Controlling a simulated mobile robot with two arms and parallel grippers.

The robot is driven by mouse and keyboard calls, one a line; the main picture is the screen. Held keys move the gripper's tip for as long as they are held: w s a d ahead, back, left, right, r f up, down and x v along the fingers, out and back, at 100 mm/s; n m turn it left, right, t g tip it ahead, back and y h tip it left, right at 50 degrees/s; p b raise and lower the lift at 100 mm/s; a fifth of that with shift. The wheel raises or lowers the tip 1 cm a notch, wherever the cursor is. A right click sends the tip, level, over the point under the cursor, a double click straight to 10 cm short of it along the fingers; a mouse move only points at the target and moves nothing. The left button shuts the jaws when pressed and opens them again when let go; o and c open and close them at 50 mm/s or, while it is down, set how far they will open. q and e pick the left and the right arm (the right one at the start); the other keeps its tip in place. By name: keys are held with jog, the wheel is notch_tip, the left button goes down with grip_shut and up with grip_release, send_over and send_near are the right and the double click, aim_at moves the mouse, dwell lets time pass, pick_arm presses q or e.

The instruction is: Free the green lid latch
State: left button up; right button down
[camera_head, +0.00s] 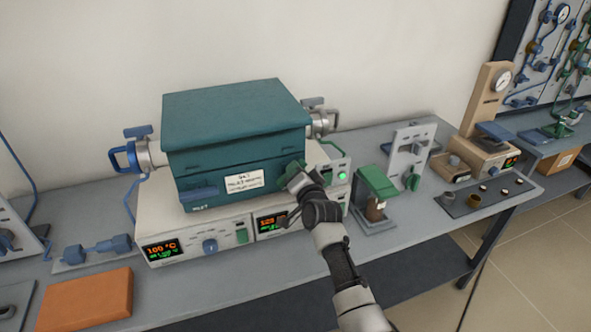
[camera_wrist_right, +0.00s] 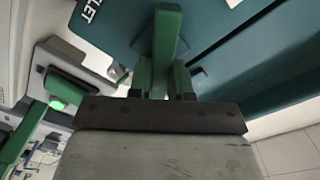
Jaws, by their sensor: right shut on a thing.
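The teal furnace box with its lid (camera_head: 235,115) stands on a white control base on the bench, and the lid looks closed. The green lid latch (camera_head: 291,168) is at the right end of the box's front. My right gripper (camera_head: 299,180) is at this latch and shut on it, hiding part of it. In the right wrist view the green latch (camera_wrist_right: 168,28) runs up from between the fingers against the teal box. A blue latch (camera_head: 199,193) is on the left of the box's front. My left gripper is not in view.
The control base (camera_head: 165,228) has a blue knob and lit displays below the latch. A green-topped holder (camera_head: 376,181) stands close right of my right arm. An orange block (camera_head: 92,299) lies at front left. Pale wall is behind.

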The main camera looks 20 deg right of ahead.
jog(key=m, duration=0.4)
jog(key=shift+d+f+m, duration=0.15)
jog(key=shift+f+m, duration=0.35)
jog(key=shift+m, duration=1.3)
jog(key=c, duration=1)
grip_release()
jog(key=shift+c, duration=0.2)
jog(key=shift+s+p, duration=0.15)
jog(key=shift+p, duration=0.15)
jog(key=s+p, duration=0.4)
jog(key=s, duration=0.6)
jog(key=shift+s+d, duration=0.2)
jog(key=shift+s, duration=0.1)
